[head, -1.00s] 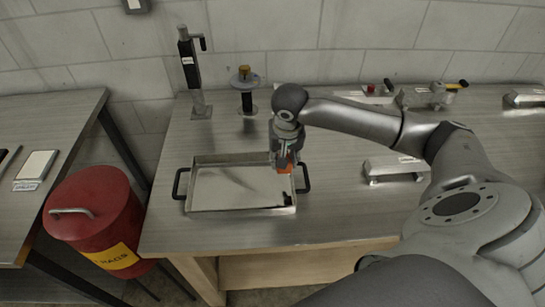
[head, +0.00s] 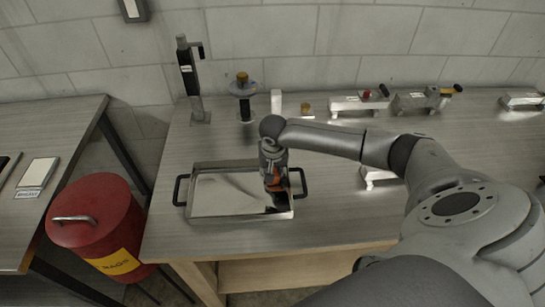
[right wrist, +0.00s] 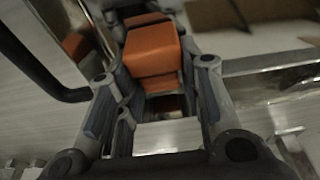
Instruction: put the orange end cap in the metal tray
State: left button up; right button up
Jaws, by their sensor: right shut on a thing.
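The metal tray (head: 235,217) is a shallow rectangular pan with a black handle at each end, on the workbench. My right gripper (head: 275,192) points down over the tray's right end, close to its right wall. It is shut on the orange end cap (head: 272,181), which is partly hidden by the fingers in the head view. In the right wrist view the orange end cap (right wrist: 152,50) shows as a blocky piece between the fingers of my right gripper (right wrist: 155,95). I cannot tell whether the cap touches the tray floor. My left gripper is not in view.
A red bin (head: 93,222) stands left of the workbench (head: 340,215). A black post stand (head: 189,80) and a stand with a yellow top (head: 243,95) are behind the tray. Several metal fixtures, including one with a red knob (head: 360,103), stand along the back right.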

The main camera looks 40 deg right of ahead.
jog(key=shift+f, duration=0.15)
jog(key=o, duration=0.7)
jog(key=b+v, duration=0.1)
jog(key=v, duration=1.1)
jog(key=shift+a, duration=0.15)
